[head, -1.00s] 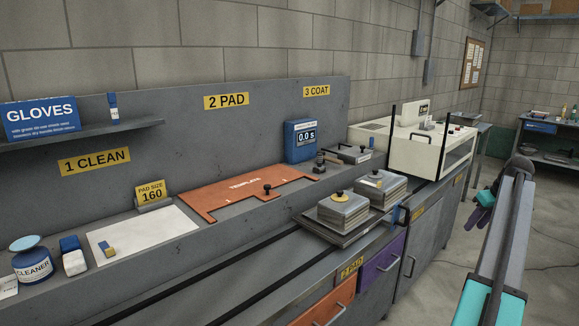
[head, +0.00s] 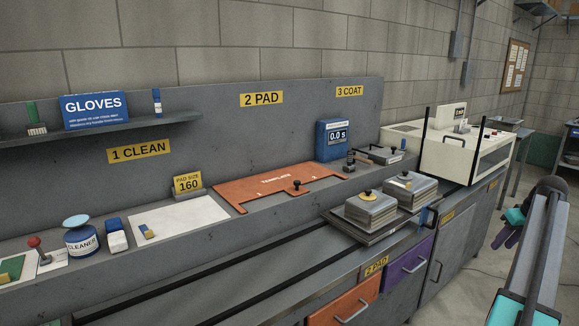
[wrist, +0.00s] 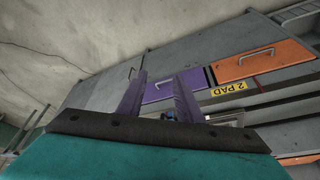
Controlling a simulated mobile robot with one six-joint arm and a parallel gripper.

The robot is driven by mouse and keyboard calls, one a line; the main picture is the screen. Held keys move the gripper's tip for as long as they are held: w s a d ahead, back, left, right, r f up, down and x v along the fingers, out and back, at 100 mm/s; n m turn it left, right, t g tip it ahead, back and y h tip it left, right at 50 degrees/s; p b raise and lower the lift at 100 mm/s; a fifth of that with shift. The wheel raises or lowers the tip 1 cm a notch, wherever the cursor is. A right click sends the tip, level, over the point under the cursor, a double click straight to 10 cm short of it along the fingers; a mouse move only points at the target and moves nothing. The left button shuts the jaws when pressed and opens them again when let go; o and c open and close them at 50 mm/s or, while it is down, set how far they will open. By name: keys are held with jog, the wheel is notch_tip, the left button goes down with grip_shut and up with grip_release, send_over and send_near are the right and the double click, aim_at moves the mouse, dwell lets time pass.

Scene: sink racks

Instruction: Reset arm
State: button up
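My gripper (head: 507,236) is at the right of the head view, beside the bench front and over the floor, with my arm reaching up from the lower right corner. In the wrist view my gripper (wrist: 158,84) shows two purple fingers standing well apart with nothing held between them. Beyond the fingers are the bench's purple drawer (wrist: 172,87) and orange drawer (wrist: 262,60), seen at a tilt. No contact with the bench shows.
A gloves box (head: 94,108) stands on the shelf. Floor at right looks clear.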

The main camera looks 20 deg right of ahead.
jog(key=w+a+f+g+y, duration=0.1)
jog(key=w+a+f, duration=0.3)
jog(key=a+f, duration=0.55)
jog(key=w+a+f+g+y, duration=0.1)
jog(key=w+a+f, duration=0.3)
jog(key=a+f, duration=0.55)
jog(key=w+a+f+y, duration=0.1)
jog(key=w+a+f, duration=0.3)
jog(key=a+f, duration=0.55)
jog(key=s+a+f+n+g, duration=0.1)
jog(key=s+a+f+g, duration=0.1)
jog(key=a+f, duration=0.7)
jog(key=s+a+f+g, duration=0.15)
jog(key=a+f, duration=0.45)
jog(key=a, duration=0.8)
jog(key=s+a+f+g, duration=0.1)
jog(key=s+a+f, duration=0.3)
jog(key=s+a, duration=0.3)
jog(key=s+a+f+n+g+h, duration=0.1)
jog(key=s+a+f, duration=0.3)
jog(key=s+a, duration=0.4)
jog(key=s+a+f+n+g+h, duration=0.1)
jog(key=s+a+f, duration=0.3)
jog(key=s+a, duration=0.4)
jog(key=s+g, duration=0.1)
jog(key=s, duration=0.4)
jog(key=shift+a+f, duration=0.1)
jog(key=shift+a, duration=0.1)
